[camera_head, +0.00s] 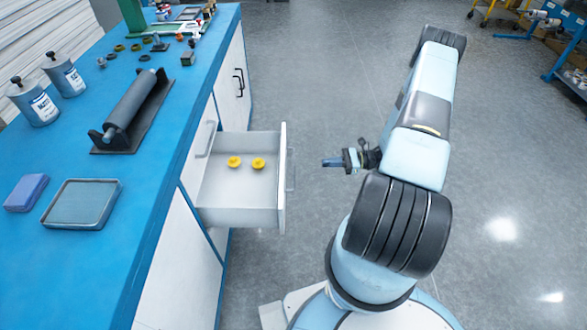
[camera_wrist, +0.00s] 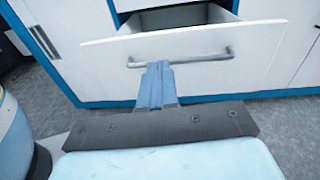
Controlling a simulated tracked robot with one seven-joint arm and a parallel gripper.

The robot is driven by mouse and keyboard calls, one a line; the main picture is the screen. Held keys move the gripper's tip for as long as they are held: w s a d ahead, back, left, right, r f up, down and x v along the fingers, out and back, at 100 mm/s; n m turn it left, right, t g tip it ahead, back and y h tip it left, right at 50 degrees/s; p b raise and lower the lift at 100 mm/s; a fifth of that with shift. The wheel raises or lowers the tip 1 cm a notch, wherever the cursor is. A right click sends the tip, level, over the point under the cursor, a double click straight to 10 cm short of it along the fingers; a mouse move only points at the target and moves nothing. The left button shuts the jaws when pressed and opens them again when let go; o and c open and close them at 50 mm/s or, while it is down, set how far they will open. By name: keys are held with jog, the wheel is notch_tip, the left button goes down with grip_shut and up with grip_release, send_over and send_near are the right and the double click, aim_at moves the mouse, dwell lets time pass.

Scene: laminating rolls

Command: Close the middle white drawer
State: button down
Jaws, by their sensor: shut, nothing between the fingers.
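The middle white drawer (camera_head: 240,205) stands pulled out from the blue-topped cabinet in the head view, with two yellow round pieces (camera_head: 246,162) inside. Its front panel and curved grey handle (camera_wrist: 180,61) face me in the wrist view, and a dark gap shows above the panel. My gripper (camera_head: 326,162) is to the right of the drawer front, apart from it in the head view. In the wrist view my gripper (camera_wrist: 157,66) has its blue fingers together and empty, and their tips overlap the handle's left half; contact cannot be told.
The blue worktop (camera_head: 150,215) carries a dark roller on a stand (camera_head: 135,105), two labelled cans (camera_head: 50,90), a grey tray (camera_head: 82,204) and a blue block (camera_head: 26,192). Grey floor (camera_head: 510,160) is free to the right. A blue cart (camera_head: 570,65) stands at the far right.

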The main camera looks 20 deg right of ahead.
jog(key=shift+m+t, duration=0.5)
jog(key=shift+m, duration=0.1)
jog(key=x, duration=0.4)
jog(key=f+x, duration=0.1)
jog(key=x, duration=0.4)
jog(key=f+x, duration=0.1)
jog(key=x, duration=0.3)
jog(key=shift+s+a+f, duration=0.2)
jog(key=shift+a, duration=0.3)
